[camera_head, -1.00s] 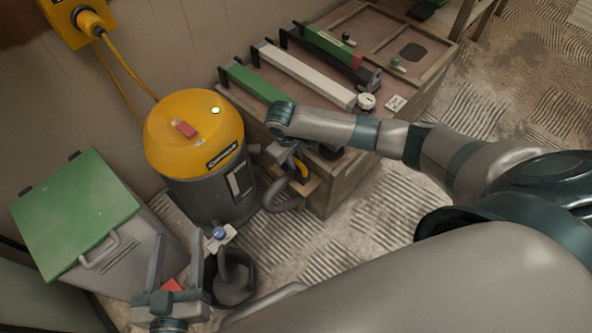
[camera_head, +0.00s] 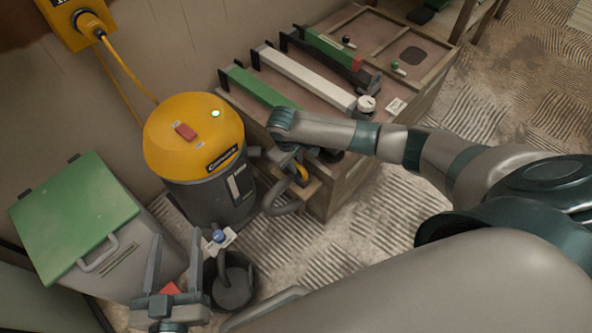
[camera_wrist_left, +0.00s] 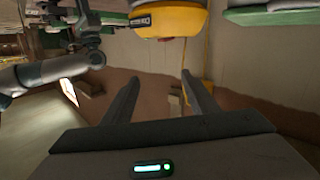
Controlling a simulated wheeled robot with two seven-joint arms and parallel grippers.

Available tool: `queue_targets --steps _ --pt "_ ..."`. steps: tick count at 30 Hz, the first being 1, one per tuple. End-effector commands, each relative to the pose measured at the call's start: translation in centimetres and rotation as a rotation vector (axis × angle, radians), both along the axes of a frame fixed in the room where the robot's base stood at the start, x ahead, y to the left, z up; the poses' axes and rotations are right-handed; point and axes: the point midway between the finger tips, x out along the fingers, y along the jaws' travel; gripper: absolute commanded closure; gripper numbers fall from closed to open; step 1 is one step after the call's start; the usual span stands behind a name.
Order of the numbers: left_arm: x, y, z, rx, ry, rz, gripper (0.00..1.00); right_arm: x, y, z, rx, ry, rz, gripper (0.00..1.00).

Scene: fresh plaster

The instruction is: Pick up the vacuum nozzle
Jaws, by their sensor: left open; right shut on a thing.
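The vacuum is a grey drum (camera_head: 225,200) with a yellow lid (camera_head: 190,128). A grey hose (camera_head: 287,205) curves beside it, under my right gripper. My right gripper (camera_head: 297,168) is shut beside the wooden cabinet, on a part with a yellow piece by the hose; its jaws hide much of it, and I cannot tell whether it is the vacuum nozzle. My left gripper (camera_head: 173,260) is open and empty near the grey bin. It also shows in the left wrist view (camera_wrist_left: 158,90). The vacuum's yellow lid shows there (camera_wrist_left: 175,22), beyond the fingers.
A grey bin with a green lid (camera_head: 75,215) stands at left. A dark round container (camera_head: 211,292) with a grey part inside and a blue knob (camera_head: 218,236) are right of my left gripper. A wooden cabinet (camera_head: 345,190) carries long tools. Ridged floor (camera_head: 375,235) is clear in front.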

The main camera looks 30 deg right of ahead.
Motion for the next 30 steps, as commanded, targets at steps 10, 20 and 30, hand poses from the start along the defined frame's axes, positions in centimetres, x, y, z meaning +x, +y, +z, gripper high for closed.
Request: queue_targets --steps 10,20,30 --pt "-0.1 0.1 -0.8 0.013 0.048 -0.002 0.47 0.1 0.0 1.0 0.001 -0.002 0.000 1.00" --pt "-1.0 1.3 -4.4 0.075 0.252 -0.003 0.47 0.1 0.0 4.8 0.001 -0.002 -0.001 1.00" --pt "-3.0 2.7 -8.0 0.133 0.475 -0.007 0.47 0.1 0.0 9.0 0.002 -0.002 -0.001 1.00"
